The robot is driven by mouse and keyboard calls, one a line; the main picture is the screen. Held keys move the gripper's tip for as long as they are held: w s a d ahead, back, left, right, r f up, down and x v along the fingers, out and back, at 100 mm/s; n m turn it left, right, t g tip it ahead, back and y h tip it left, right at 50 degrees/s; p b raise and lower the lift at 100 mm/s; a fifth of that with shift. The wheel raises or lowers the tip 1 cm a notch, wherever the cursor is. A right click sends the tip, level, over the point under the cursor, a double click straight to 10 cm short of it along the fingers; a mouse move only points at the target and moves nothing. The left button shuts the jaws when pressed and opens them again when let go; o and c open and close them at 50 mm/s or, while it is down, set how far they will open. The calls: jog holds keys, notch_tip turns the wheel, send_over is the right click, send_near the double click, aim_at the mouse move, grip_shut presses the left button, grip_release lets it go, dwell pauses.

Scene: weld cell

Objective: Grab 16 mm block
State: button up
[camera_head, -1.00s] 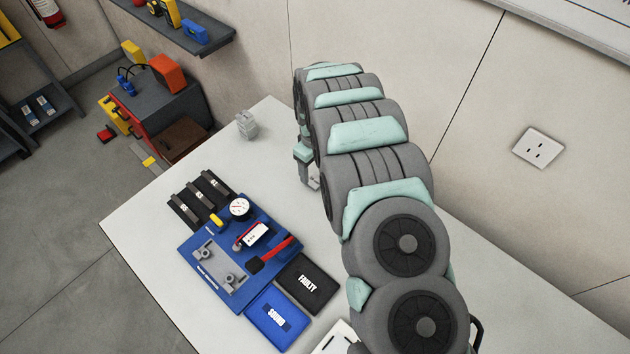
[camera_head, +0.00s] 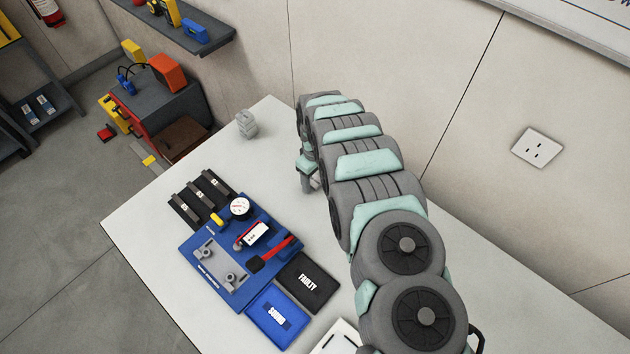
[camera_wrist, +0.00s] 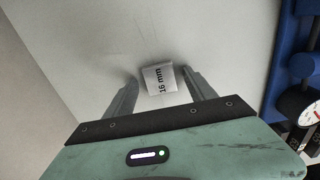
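The 16 mm block (camera_wrist: 158,81) is a small pale block with "16 mm" printed on its face. In the wrist view it lies between the two fingers of my gripper (camera_wrist: 160,78), with a gap showing on each side. The fingers are open, and nothing is held. In the head view my gripper (camera_head: 307,182) is low over the white table (camera_head: 280,170), partly behind my arm. I cannot make out the block in that view.
A grey stacked piece (camera_head: 246,124) stands near the table's far edge. A blue fixture board (camera_head: 240,285) with a dial gauge lies left of my arm, beside black bars (camera_head: 200,198), a black FAULTY pad (camera_head: 307,283) and a blue SOUND pad (camera_head: 277,317). The wall rises behind.

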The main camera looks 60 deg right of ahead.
grip_shut()
dwell(0.5)
